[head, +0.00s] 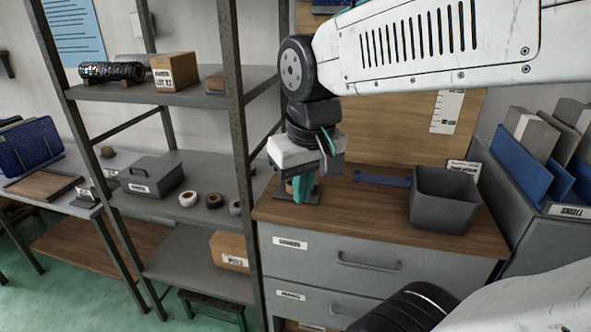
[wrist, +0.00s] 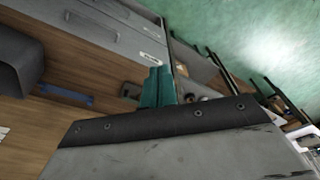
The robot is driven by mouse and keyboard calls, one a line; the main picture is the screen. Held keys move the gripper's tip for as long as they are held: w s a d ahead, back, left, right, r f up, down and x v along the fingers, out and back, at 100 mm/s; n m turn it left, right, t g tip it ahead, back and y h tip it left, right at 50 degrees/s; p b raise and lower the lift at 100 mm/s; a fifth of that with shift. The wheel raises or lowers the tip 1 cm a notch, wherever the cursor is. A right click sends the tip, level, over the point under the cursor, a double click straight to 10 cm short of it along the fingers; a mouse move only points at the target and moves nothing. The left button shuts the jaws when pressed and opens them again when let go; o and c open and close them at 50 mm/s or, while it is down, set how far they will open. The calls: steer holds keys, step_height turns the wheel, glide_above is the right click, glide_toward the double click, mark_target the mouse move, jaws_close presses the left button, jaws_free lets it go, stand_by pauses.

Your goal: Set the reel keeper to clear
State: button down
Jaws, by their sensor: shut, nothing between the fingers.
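My gripper (head: 304,190) points down over the left end of the wooden cabinet top (head: 375,211). Its teal fingers, also in the wrist view (wrist: 158,88), are together with nothing between them. A small brown thing (head: 289,187) shows beside the fingers, mostly hidden by them; the wrist view shows a small brown and dark thing (wrist: 130,91) close to the fingertips. I cannot tell whether this is the reel keeper, how it is set, or whether the fingers touch it. Rolls of tape, one white (head: 188,199), lie on the middle shelf to the left.
A grey open bin (head: 443,212) and a blue strip (head: 382,180) are on the cabinet top to the right. The shelf post (head: 241,130) stands close left of my gripper. A wooden backboard (head: 400,130) rises behind. The front middle of the top is clear.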

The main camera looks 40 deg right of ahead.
steer(key=w+d+m+t+h, duration=0.1)
steer(key=w+d+m, duration=0.2)
steer(key=w+d, duration=0.8)
steer(key=w+f, duration=0.1)
steer(key=w, duration=0.2)
steer(key=shift+d, duration=0.35)
steer(key=x, duration=0.3)
steer(key=w+x, duration=0.1)
steer(key=x, duration=0.3)
steer(key=w+d+x, duration=0.1)
steer(key=x, duration=0.3)
steer(key=shift+w+d+r, duration=0.1)
steer(key=shift+w+r, duration=0.05)
steer(key=shift+w, duration=0.15)
steer(key=shift+w+d, duration=0.2)
steer(key=shift+w, duration=0.2)
